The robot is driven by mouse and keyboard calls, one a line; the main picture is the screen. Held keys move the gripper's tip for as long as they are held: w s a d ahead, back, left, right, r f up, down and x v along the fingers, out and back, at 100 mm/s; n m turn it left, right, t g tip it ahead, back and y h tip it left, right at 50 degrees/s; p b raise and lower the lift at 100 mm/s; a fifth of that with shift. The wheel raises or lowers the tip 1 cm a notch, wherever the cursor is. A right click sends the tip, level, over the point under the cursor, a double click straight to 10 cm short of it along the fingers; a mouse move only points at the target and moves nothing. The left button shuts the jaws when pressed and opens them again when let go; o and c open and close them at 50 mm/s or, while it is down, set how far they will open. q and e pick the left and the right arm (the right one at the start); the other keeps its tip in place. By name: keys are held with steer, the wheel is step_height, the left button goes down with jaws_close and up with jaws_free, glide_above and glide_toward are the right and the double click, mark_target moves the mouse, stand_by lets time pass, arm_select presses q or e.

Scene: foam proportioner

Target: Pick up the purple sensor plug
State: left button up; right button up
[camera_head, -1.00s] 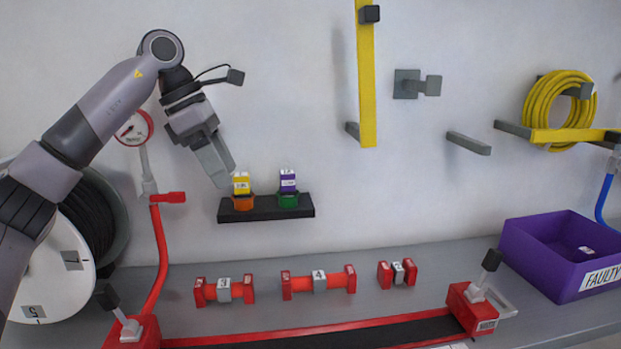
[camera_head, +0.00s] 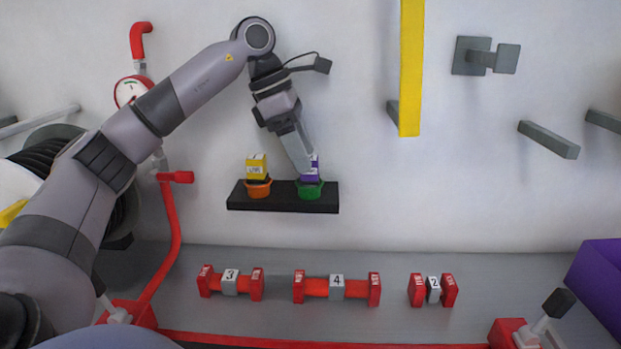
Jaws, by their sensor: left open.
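The purple sensor plug (camera_head: 312,175) stands upright in a green holder (camera_head: 309,190) on the right part of a small black wall shelf (camera_head: 283,203). My left gripper (camera_head: 302,161) points down at the plug, its fingers partly covering the plug's upper left side. The gripper is open. I cannot tell whether the fingers touch the plug or are around it. My right gripper is not in view.
A yellow plug (camera_head: 256,168) stands in an orange holder (camera_head: 258,188) left of the purple one. Red numbered fittings (camera_head: 337,287) lie on the grey bench below. A yellow bar (camera_head: 411,70) hangs on the wall to the right. A purple bin (camera_head: 598,285) is at the right edge.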

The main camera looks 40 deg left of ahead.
arm_select(q)
steer(key=shift+x, duration=1.15)
steer(key=shift+w+r, duration=0.1)
steer(key=c, duration=1.1)
